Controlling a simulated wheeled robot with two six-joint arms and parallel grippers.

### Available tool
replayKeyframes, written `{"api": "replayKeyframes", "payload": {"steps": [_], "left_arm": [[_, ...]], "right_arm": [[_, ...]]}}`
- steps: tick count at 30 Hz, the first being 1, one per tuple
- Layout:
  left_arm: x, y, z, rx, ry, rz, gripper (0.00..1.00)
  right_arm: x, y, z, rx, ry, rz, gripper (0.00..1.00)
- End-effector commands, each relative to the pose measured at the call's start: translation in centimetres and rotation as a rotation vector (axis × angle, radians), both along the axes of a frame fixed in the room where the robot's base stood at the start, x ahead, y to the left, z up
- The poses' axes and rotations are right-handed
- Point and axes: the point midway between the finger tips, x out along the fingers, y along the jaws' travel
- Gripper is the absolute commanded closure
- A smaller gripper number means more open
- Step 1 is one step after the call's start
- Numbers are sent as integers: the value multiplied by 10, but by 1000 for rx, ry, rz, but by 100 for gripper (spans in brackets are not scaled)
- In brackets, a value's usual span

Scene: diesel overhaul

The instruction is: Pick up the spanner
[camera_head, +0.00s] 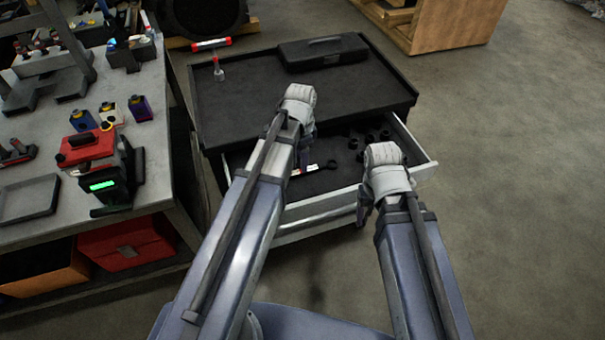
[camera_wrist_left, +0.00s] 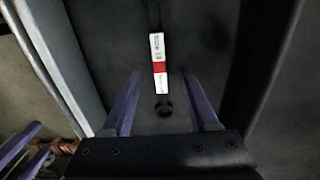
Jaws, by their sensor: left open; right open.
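The spanner (camera_wrist_left: 159,62) lies in the open drawer. In the left wrist view it has a white and red handle and a dark ring end nearest me. In the head view the spanner (camera_head: 312,169) is partly hidden by my left arm. My left gripper (camera_wrist_left: 161,74) is open, with one finger on each side of the spanner's line; the handle shows between and beyond the fingertips. In the head view my left gripper (camera_head: 306,154) hangs over the drawer. My right gripper (camera_head: 365,208) is open and empty at the drawer's front right edge.
The drawer (camera_head: 422,160) is pulled out from a black-topped cart (camera_head: 240,110). Several dark sockets (camera_head: 357,146) lie at its back right. A cluttered workbench (camera_head: 158,130) stands left.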

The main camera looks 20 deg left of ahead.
Motion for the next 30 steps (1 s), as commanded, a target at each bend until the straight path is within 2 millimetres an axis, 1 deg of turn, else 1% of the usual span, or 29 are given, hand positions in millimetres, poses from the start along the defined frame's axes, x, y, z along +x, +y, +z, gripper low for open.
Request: {"api": "replayKeyframes", "payload": {"steps": [1, 10, 13, 20, 30], "left_arm": [[0, -1, -9, 0, 0, 0, 40], [2, -4, -45, 0, 0, 0, 40], [2, -4, -49, 0, 0, 0, 40], [2, -4, -46, 0, 0, 0, 40], [2, -4, -46, 0, 0, 0, 78]], "right_arm": [[0, 0, -9, 0, 0, 0, 30], [0, 0, -45, 0, 0, 0, 30], [0, 0, -49, 0, 0, 0, 30], [0, 0, -46, 0, 0, 0, 30], [0, 0, -46, 0, 0, 0, 30]]}}
